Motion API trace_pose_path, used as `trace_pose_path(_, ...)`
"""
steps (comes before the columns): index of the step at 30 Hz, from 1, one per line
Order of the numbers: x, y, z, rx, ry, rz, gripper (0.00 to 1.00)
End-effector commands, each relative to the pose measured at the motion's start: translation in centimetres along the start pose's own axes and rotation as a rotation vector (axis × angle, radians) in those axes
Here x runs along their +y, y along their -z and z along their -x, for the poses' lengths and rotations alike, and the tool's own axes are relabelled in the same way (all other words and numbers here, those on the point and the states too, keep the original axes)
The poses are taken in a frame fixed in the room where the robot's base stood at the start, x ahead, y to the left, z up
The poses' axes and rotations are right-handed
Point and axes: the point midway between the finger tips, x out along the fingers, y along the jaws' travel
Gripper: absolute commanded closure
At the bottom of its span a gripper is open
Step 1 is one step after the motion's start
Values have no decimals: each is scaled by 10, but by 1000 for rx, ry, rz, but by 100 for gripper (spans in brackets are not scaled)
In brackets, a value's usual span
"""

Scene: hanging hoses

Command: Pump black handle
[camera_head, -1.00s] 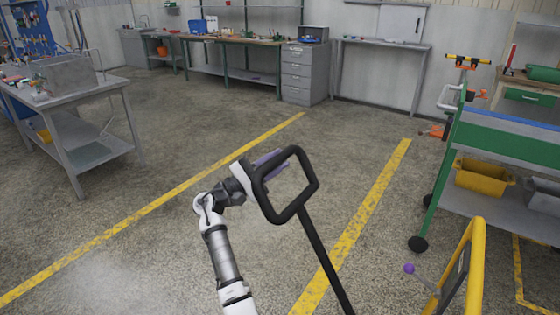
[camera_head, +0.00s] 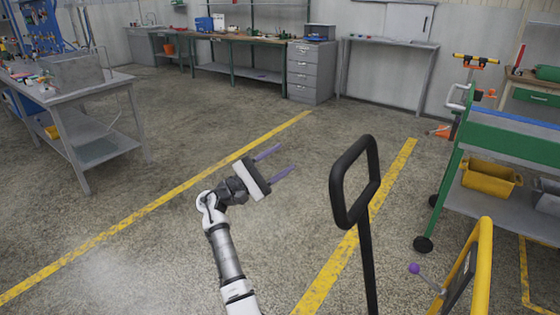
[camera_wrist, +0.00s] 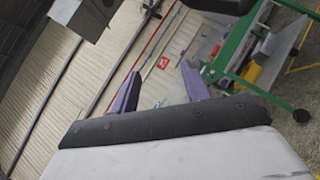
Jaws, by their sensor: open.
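The black handle (camera_head: 338,192) is a closed loop on top of a black shaft, right of centre in the head view. The loop is turned partly edge-on and the shaft runs down out of the picture. My gripper (camera_head: 287,156) is to the left of the loop, with its two purple fingers spread and nothing between them. A clear gap shows between the fingertips and the handle in the picture. In the wrist view my gripper (camera_wrist: 160,68) is also open and empty. A dark shape at the top right of that view may be part of the handle; I cannot tell.
A yellow tubular frame (camera_head: 482,270) with a purple-knobbed lever (camera_head: 414,268) stands at lower right. A green cart (camera_head: 500,145) with a yellow bin (camera_head: 490,178) is behind it. A grey workbench (camera_head: 88,95) stands at left. The floor around my arm is clear.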

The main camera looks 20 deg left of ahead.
Motion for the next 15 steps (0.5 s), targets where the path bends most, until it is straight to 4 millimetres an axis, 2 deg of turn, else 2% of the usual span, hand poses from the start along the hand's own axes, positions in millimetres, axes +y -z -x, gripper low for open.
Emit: trace_pose_path(15,-1,1,108,2,-3,-1,53)
